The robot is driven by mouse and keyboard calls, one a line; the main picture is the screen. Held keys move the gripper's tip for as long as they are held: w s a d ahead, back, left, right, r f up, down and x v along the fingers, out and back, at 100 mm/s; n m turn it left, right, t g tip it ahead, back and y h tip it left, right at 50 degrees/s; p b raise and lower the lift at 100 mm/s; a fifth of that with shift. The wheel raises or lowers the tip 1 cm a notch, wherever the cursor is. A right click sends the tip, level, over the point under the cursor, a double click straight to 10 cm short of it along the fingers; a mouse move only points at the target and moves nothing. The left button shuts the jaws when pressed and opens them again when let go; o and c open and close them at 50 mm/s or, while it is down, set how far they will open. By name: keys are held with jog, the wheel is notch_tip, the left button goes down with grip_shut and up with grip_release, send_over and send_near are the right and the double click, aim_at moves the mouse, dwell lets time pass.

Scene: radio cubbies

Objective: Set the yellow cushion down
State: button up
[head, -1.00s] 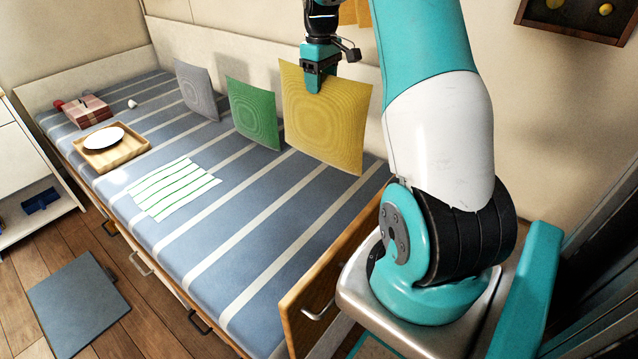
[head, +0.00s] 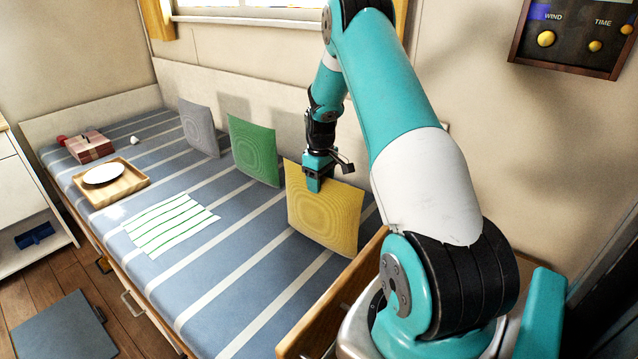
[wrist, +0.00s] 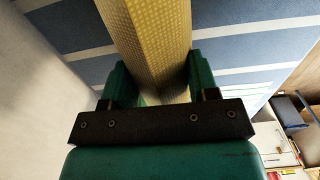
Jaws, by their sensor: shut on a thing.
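The yellow cushion (head: 322,215) stands upright over the right part of the striped blue mattress (head: 215,262). My gripper (head: 318,178) is shut on the cushion's top edge. In the wrist view the cushion (wrist: 155,45) runs between the two green fingers (wrist: 155,88). Its lower edge is at or just above the mattress; I cannot tell whether they touch. A green cushion (head: 253,150) and a grey cushion (head: 198,128) stand upright to the left of it.
A striped cloth (head: 172,226) lies flat on the mattress. A wooden tray (head: 128,186) with a white plate (head: 103,173) and a pinkish box (head: 90,146) are further left. A wooden board (head: 330,298) edges the mattress's near right end.

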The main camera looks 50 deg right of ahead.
jog(key=shift+f, duration=0.2)
jog(key=o, duration=1.4)
jog(key=shift+r, duration=0.1)
